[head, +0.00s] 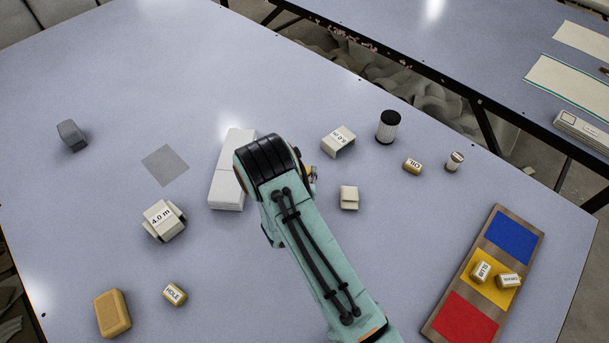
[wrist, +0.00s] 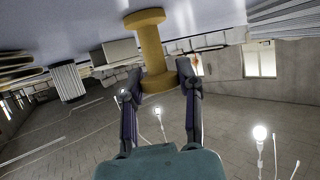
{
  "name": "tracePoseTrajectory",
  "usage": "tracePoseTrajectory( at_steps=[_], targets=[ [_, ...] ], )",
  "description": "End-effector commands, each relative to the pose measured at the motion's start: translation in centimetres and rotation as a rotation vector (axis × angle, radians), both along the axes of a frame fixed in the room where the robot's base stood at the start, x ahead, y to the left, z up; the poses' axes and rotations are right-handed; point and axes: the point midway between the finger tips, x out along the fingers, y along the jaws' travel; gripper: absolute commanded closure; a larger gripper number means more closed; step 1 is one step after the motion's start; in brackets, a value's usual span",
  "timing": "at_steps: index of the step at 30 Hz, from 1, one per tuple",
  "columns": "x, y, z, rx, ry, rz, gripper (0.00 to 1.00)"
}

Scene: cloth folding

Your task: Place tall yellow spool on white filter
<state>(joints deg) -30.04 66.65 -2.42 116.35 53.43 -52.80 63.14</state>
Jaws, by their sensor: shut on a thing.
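The tall yellow spool (wrist: 152,48) shows in the wrist view, with a wide flange at each end. My gripper (wrist: 161,88) is shut on it near one flange. In the head view my arm covers the gripper and nearly all of the spool. A pleated white cylinder with black ends, which looks like the white filter (head: 388,127), stands at the back right in the head view, apart from my gripper. It also seems to show at the left of the wrist view (wrist: 68,82). I cannot tell whether the spool touches the table.
A long white block (head: 226,188) lies just left of my arm. Beige blocks (head: 339,141) and (head: 349,198), an oil-labelled block (head: 412,166) and a small jar (head: 454,162) stand to the right. A coloured board (head: 511,237) lies at the lower right. A grey square (head: 165,165) lies left.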

Motion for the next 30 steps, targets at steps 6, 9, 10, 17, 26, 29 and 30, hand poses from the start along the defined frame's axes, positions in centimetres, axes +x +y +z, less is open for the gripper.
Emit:
tracePoseTrajectory(
  at_steps=[6, 9, 10, 17, 26, 29, 30],
  targets=[
    [0.0, 0.0, 0.2, 0.001, 0.001, 0.0, 0.98],
    [0.0, 0.0, 1.0, 0.002, -0.001, -0.001, 0.98],
    [0.0, 0.0, 1.3, 0.003, -0.001, -0.001, 0.98],
    [0.0, 0.0, 5.8, 0.004, -0.005, -0.001, 0.98],
    [0.0, 0.0, 9.7, 0.003, 0.0, -0.001, 0.98],
    [-0.2, -0.2, 9.7, -0.001, 0.003, -0.003, 0.98],
    [-0.3, -0.4, 9.5, -0.003, 0.003, -0.007, 0.98]
  ],
)
